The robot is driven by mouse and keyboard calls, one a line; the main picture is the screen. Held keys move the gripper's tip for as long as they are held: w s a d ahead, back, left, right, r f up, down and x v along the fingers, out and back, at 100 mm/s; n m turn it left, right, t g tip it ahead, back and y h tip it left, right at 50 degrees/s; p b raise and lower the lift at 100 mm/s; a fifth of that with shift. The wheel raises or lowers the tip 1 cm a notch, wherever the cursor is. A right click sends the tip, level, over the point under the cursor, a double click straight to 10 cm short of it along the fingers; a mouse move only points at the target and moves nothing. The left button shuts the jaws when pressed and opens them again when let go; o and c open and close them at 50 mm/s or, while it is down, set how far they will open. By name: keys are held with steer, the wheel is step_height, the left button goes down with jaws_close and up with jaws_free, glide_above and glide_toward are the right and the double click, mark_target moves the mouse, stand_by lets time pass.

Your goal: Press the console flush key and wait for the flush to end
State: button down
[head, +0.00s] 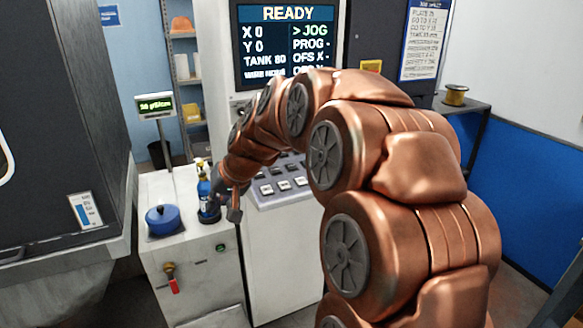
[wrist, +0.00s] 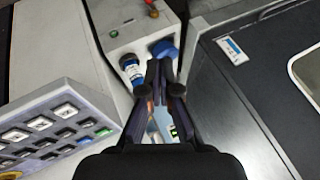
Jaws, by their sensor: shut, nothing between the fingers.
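The console (head: 290,185) stands in the middle of the head view. Its screen (head: 288,42) reads READY, with X 0, Y 0, TANK 80 and a marker at JOG. Its sloped key panel (head: 262,198) carries rows of pale keys, partly hidden behind my arm. In the wrist view the panel (wrist: 85,97) is at the left, with a blue key (wrist: 85,122) and a green key (wrist: 103,132) at its near edge. I cannot read which is the flush key. My gripper (head: 235,214) is shut and empty, left of the panel, apart from the keys; it also shows in the wrist view (wrist: 165,78).
A dark machine (head: 60,130) stands at the left.

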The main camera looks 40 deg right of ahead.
steer(key=w+d+r+m+t+h, duration=0.1)
steer(key=w+d+r+m, duration=0.15)
steer(key=d, duration=0.45)
steer(key=w+d+r+m+t+h, duration=0.1)
steer(key=w+d+t, duration=0.15)
steer(key=d, duration=0.45)
step_height(320, 180, up, 3)
steer(key=m+t+h, duration=0.1)
steer(key=m+h, duration=0.2)
steer(key=h, duration=0.1)
glide_above(294, 168)
steer(key=s, duration=0.2)
steer(key=shift+a+f, duration=0.15)
steer(key=shift+a, duration=0.2)
steer(key=shift+f+y, duration=0.1)
steer(key=shift+y, duration=0.2)
steer(key=shift+w+d+f+b, duration=0.1)
steer(key=shift+w+f+b, duration=0.2)
steer(key=shift+f+b, duration=0.85)
steer(key=shift+w+d+f+b, duration=0.1)
steer(key=shift+w+f+b, duration=0.4)
steer(key=shift+f, duration=1.2)
steer(key=shift+w+d+f+b, duration=0.1)
steer(key=shift+w+f+b, duration=0.05)
steer(key=shift+f+b, duration=1.1)
steer(key=shift+f, duration=0.2)
steer(key=shift+f, duration=0.35)
